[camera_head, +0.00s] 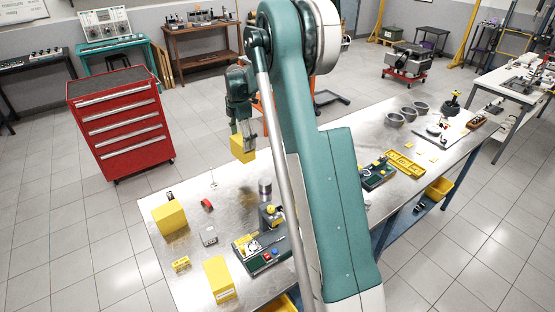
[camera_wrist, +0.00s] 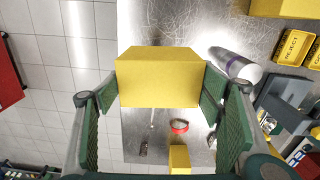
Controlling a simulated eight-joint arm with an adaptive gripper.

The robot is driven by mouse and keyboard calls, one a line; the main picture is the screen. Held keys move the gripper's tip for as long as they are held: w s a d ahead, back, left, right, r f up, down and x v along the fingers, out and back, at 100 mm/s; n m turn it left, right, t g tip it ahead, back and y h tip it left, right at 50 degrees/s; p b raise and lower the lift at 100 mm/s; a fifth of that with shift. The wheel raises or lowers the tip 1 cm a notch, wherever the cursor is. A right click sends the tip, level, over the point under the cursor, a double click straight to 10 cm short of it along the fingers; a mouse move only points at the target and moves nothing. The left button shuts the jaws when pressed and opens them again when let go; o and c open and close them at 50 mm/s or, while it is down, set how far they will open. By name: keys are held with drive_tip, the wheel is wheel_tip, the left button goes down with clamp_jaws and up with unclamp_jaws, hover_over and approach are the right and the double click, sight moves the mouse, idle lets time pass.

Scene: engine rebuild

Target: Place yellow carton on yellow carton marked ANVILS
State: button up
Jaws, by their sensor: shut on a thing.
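My gripper (camera_head: 243,134) is shut on a yellow carton (camera_head: 243,150) and holds it up in the air, over the far left part of the bench. In the wrist view the held carton (camera_wrist: 158,82) sits between the two green finger pads of my gripper (camera_wrist: 161,90). A second yellow carton (camera_head: 170,217) stands at the bench's left edge. A third yellow carton (camera_head: 219,278) stands at the near left, with a small white label low on its front. The label's writing is too small to read. A yellow carton also shows below the held one in the wrist view (camera_wrist: 179,157).
Yellow REJECT plates (camera_wrist: 294,47) lie at right. A red tool cabinet (camera_head: 118,122) stands beyond the bench.

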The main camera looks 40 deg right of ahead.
drive_tip(key=s+d+r, duration=0.3)
drive_tip(key=s+d, duration=0.2)
drive_tip(key=s, duration=0.3)
drive_tip(key=s+d+r, duration=0.3)
drive_tip(key=s+d, duration=0.2)
drive_tip(key=s, duration=0.4)
drive_tip(key=s+d+r+m, duration=0.1)
drive_tip(key=s+d+r, duration=0.3)
drive_tip(key=s, duration=0.4)
drive_tip(key=shift+s+d+p, duration=0.3)
drive_tip(key=shift+d+p, duration=0.15)
drive_tip(key=shift+d, duration=0.25)
drive_tip(key=shift+f, duration=2.95)
drive_tip(key=shift+f, duration=0.1)
drive_tip(key=shift+f, duration=2)
drive_tip(key=shift+f, duration=0.15)
